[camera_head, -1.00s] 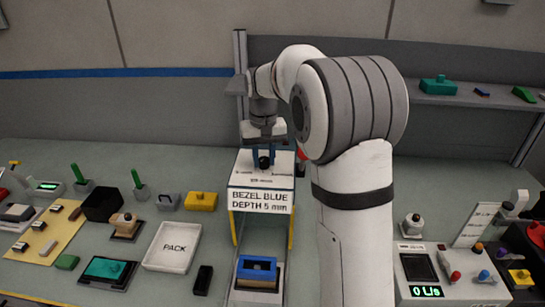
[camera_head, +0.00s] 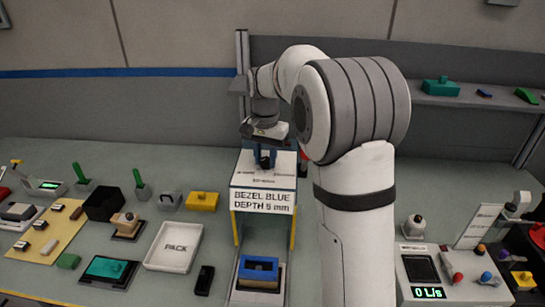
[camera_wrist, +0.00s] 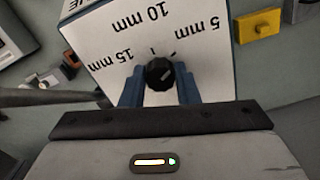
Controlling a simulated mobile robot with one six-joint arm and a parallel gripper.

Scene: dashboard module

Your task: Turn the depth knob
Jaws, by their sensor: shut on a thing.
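The depth knob (camera_wrist: 159,74) is small, black and ridged, on the white top of a box-like station (camera_head: 248,178). Printed marks 5 mm, 10 mm and 15 mm fan around it. In the wrist view the blue fingers of my gripper (camera_wrist: 160,88) are shut on the knob, one on each side. I cannot tell for sure which mark the knob points to. In the head view my gripper (camera_head: 265,160) reaches down onto the station top, and the fingers partly hide the knob. The sign (camera_head: 262,201) on the station front reads "BEZEL BLUE DEPTH 5 mm".
A blue block (camera_head: 258,268) sits in a holder below the station front. A white PACK tray (camera_head: 174,247) and a yellow block (camera_head: 202,201) lie to the left. A panel reading "0 L/s" (camera_head: 421,270) stands to the right of my arm.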

